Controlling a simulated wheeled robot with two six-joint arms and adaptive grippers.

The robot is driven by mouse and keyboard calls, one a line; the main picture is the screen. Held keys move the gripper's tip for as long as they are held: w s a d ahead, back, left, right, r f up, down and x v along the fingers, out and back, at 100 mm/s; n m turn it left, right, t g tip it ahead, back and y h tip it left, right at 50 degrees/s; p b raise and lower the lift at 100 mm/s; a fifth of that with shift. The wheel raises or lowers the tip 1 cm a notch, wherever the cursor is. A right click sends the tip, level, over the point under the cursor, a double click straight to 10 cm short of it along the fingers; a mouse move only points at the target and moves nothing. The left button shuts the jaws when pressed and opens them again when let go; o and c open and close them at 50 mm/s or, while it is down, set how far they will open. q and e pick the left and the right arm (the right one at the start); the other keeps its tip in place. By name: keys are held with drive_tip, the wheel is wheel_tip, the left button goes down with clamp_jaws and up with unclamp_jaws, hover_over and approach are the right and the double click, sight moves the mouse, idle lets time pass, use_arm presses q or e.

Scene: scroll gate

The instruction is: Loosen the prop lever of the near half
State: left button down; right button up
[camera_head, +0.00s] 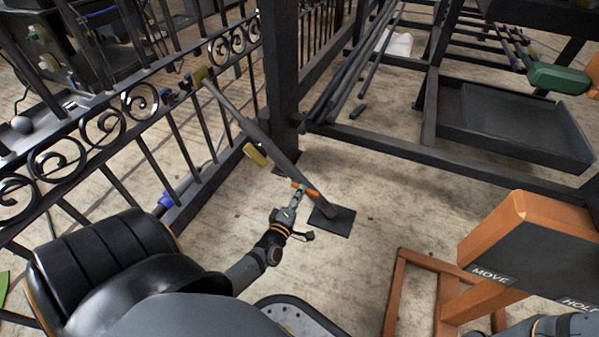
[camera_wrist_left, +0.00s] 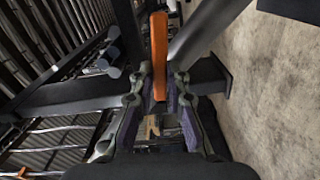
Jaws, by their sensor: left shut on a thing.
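The near gate half (camera_head: 150,125) is a black iron gate with scrollwork. A grey prop (camera_head: 262,138) slants from the gate down to a dark square foot plate (camera_head: 333,218) on the floor. An orange lever (camera_head: 309,190) sits low on the prop. My left gripper (camera_head: 299,194) is shut on this lever. In the left wrist view, the orange lever (camera_wrist_left: 159,50) stands between the two fingers (camera_wrist_left: 158,97), with the grey prop (camera_wrist_left: 205,30) right beside it. My right gripper is not in view; only part of my right arm shows at the bottom right.
A dark post (camera_head: 282,80) rises behind the prop. A rack of bars (camera_head: 355,75) and a dark tray (camera_head: 515,120) stand at the back right. An orange frame with a box marked MOVE and HOLD (camera_head: 530,245) stands at right. Floor around the foot plate is clear.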

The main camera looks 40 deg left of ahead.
use_arm(q)
drive_tip(key=c, duration=1.3)
unclamp_jaws()
drive_tip(key=shift+s, duration=0.1)
drive_tip(key=v, duration=1.2)
drive_tip(key=shift+f, duration=0.1)
